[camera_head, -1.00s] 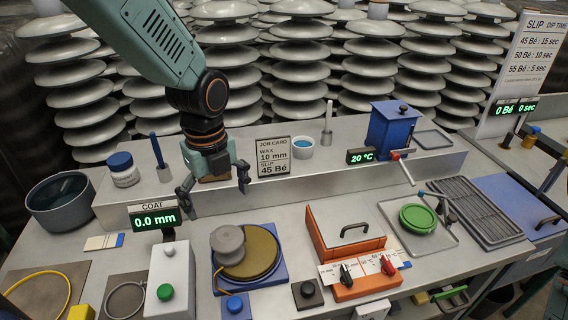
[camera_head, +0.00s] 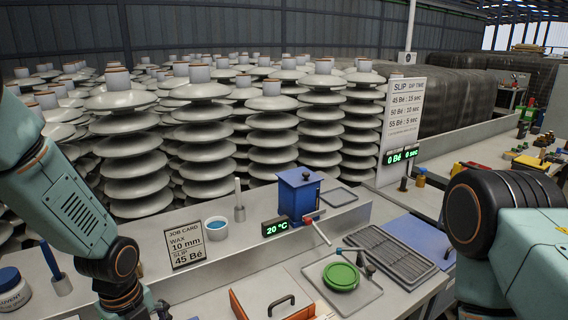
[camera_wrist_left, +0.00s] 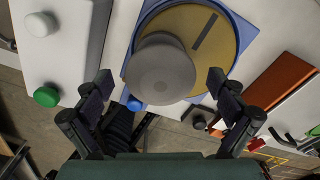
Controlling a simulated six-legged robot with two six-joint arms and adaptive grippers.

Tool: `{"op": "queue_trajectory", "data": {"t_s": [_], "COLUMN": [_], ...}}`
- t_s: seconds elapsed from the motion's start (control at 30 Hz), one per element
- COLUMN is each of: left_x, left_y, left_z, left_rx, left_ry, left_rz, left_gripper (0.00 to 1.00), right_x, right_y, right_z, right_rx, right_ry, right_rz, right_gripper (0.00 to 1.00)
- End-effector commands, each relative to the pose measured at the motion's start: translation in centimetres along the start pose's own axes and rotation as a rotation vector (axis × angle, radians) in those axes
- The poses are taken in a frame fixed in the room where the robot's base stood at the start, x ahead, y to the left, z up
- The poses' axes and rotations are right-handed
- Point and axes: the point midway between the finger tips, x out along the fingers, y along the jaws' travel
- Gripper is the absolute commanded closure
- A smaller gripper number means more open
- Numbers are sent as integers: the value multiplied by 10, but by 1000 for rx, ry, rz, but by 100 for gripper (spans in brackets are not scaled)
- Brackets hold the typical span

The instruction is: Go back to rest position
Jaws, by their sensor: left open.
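My left arm comes down at the left of the head view; its gripper is cut off by the bottom edge there. In the left wrist view my left gripper (camera_wrist_left: 160,100) is open and empty, its fingers spread wide. Beyond them lies a grey insulator piece (camera_wrist_left: 162,70) on a tan turntable (camera_wrist_left: 205,40) with a blue base. I cannot tell the exact gap, but no finger grips it. My right arm shows large at the right edge of the head view; its gripper is out of view.
On the bench are a job card (camera_head: 186,246), a blue tank (camera_head: 298,194), a green disc (camera_head: 341,277) on a tray and a grey grate (camera_head: 391,253). Insulator stacks (camera_head: 272,140) stand close behind. The wrist view shows a white box with a green button (camera_wrist_left: 46,96) and an orange box (camera_wrist_left: 281,80).

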Motion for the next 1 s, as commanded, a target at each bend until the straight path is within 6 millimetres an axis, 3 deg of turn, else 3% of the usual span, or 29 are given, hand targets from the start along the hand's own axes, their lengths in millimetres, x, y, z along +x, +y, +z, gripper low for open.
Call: {"op": "queue_trajectory", "data": {"t_s": [0.1,0.3,0.5,1.0], "left_x": [12,-15,-28,-24], "left_y": [0,0,0,0], "left_z": [0,0,0,0], "left_rx": [0,0,0,0], "left_ry": [-1,-1,-1,0], "left_rz": [0,-2,-1,1], "left_gripper": [5,5,5,5], "right_x": [0,-4,-5,-4], "right_y": [0,0,0,0], "right_z": [0,0,0,0], "right_rx": [0,0,0,0], "right_ry": [0,0,0,0], "right_rz": [0,0,0,0], "right_gripper": [60,60,60,60]}}
